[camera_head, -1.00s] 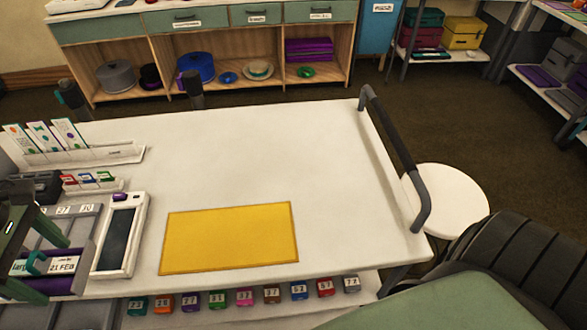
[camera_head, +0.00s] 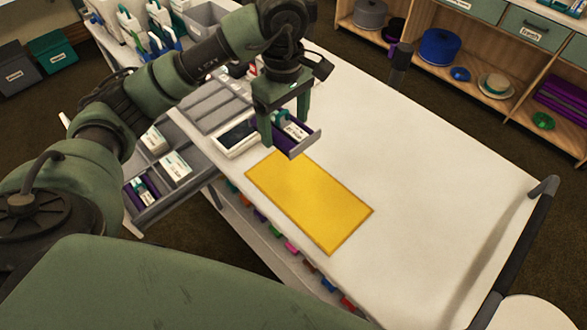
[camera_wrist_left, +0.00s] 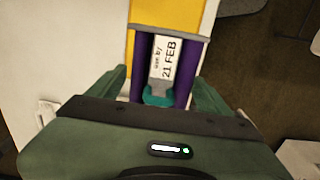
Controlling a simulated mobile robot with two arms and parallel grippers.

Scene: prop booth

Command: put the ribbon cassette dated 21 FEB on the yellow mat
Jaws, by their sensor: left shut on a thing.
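The ribbon cassette (camera_head: 291,129) has a purple body, a grey end plate and a white label. In the left wrist view the label of the cassette (camera_wrist_left: 168,62) reads "use by 21 FEB". My left gripper (camera_head: 284,134) is shut on it, with one green finger on each side. The yellow mat (camera_head: 309,201) lies flat on the white table, just in front of the cassette in the head view. In the left wrist view the mat (camera_wrist_left: 168,14) shows beyond the cassette's end plate. My right gripper is not in view.
A white device with a dark screen (camera_head: 237,134) stands left of the held cassette. Grey trays (camera_head: 206,103) lie behind it. The table right of the mat is clear up to a dark handle rail (camera_head: 515,245).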

